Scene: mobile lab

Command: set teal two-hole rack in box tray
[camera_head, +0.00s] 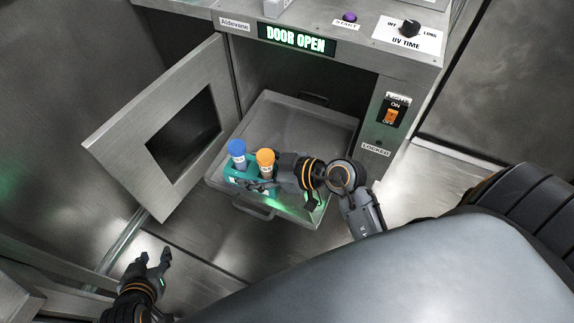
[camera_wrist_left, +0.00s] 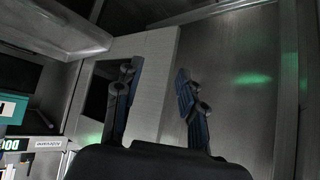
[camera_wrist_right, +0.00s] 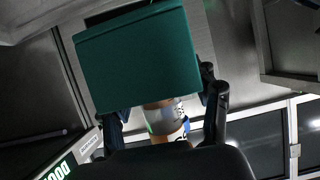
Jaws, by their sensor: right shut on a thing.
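The teal two-hole rack (camera_head: 240,177) is over the left front part of the box tray (camera_head: 333,118) in the head view. A blue-capped tube (camera_head: 237,150) and an orange-capped tube (camera_head: 265,160) stand in it. My right gripper (camera_head: 262,184) is shut on the rack from its right side. In the right wrist view the teal rack (camera_wrist_right: 138,62) fills the space between and beyond the fingers (camera_wrist_right: 165,105). I cannot tell whether the rack touches the tray floor. My left gripper (camera_head: 152,262) is open and empty at the lower left, also seen in the left wrist view (camera_wrist_left: 160,95).
The tray is pulled out of the box, whose hinged door (camera_head: 165,125) stands open on the left. A display (camera_head: 297,39) reads "DOOR OPEN". A lights switch (camera_head: 393,110) and a UV time knob (camera_head: 410,28) are on the box. The tray's right and back areas are bare.

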